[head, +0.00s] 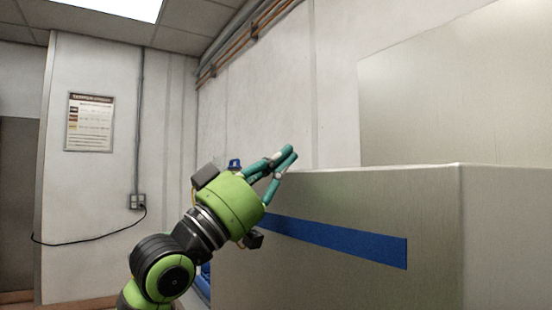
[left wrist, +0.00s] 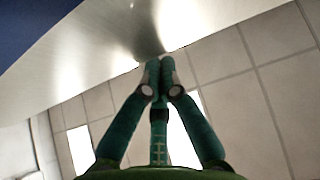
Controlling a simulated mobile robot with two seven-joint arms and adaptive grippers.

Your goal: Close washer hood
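The washer (head: 340,270) is a large brushed-metal box with a blue stripe (head: 340,240), filling the right half of the head view. A flat metal panel (head: 455,85) stands upright behind its top edge; I cannot tell whether this is the hood. My left gripper (head: 290,152) is raised beside the box's left end, near its top edge. In the left wrist view its fingertips (left wrist: 160,65) are together with nothing seen between them. A metal surface (left wrist: 90,65) with a blue area lies close beyond the tips; contact is unclear. My right gripper is out of view.
A wall with a notice (head: 89,122) and a socket (head: 137,202) with a black cable is at the left. Orange pipes (head: 240,42) run high along the back wall. The space left of my left arm looks open.

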